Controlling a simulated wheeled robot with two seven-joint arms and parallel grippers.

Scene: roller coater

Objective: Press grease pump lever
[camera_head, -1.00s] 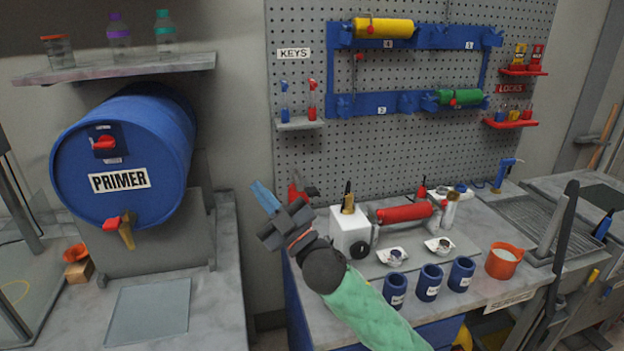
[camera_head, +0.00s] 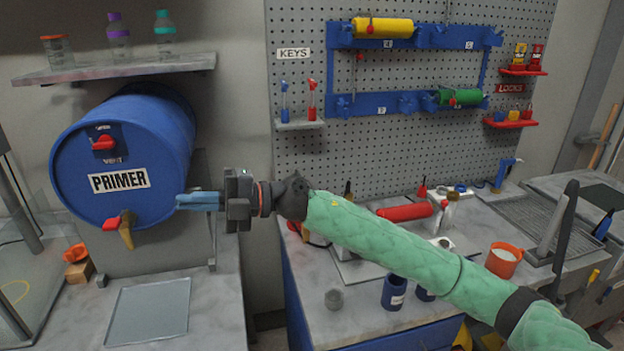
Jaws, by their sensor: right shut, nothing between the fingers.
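My right gripper (camera_head: 180,201) is shut and empty. Its blue fingers point left, in front of the lower right side of the blue PRIMER drum (camera_head: 160,140) in the picture; I cannot tell whether they touch it. The arm behind it, in a green sleeve, comes in from the lower right. No part is labelled as a grease pump. A small blue upright device with a side arm (camera_head: 505,173) stands at the back right of the bench; I cannot tell if it is the pump with its lever. My left gripper is not in view.
The drum has a red-handled tap (camera_head: 126,230). My arm hides part of the bench (camera_head: 300,275), including most of a white box.

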